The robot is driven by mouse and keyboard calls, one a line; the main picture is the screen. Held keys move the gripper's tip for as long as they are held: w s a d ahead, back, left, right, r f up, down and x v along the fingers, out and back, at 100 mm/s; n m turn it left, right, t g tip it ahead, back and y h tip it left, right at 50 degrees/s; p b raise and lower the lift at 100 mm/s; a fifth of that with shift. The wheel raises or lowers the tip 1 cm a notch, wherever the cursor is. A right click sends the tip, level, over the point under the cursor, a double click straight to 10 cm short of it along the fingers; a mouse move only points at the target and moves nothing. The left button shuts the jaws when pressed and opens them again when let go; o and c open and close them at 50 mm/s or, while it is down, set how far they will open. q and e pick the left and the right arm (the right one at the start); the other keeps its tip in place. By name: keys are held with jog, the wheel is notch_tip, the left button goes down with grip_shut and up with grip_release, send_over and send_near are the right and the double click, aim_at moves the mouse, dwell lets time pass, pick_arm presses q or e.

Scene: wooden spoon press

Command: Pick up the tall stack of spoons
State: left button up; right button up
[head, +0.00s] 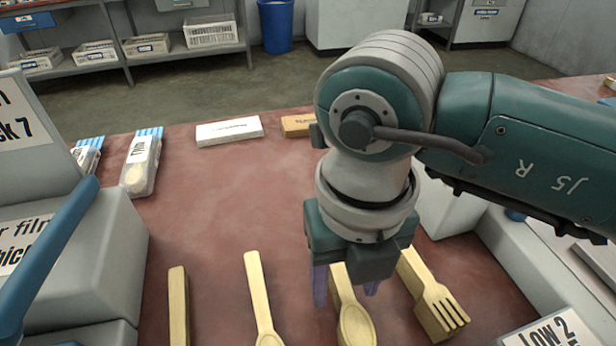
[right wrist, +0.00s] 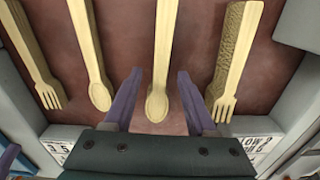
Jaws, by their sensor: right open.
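My right gripper (head: 345,288) hangs fingers-down over the red table; it also shows in the right wrist view (right wrist: 158,78). Its purple fingers are open and empty, one on each side of a pale wooden spoon stack (head: 356,322). In the right wrist view this stack (right wrist: 164,45) runs between the fingers, its bowl nearest the palm. No touch is visible. Another spoon stack (head: 260,293) lies to its left, also in the wrist view (right wrist: 88,45). Which spoon stack is taller is hard to tell. My left gripper is out of view.
A thick fork stack (head: 437,305) lies just right of the gripper. Another fork stack (right wrist: 38,65) is far left in the wrist view. A grey machine with a blue lever (head: 50,250) stands left. Packets (head: 142,160) and a white box (head: 229,131) lie behind.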

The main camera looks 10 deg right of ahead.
grip_shut()
dwell(0.7)
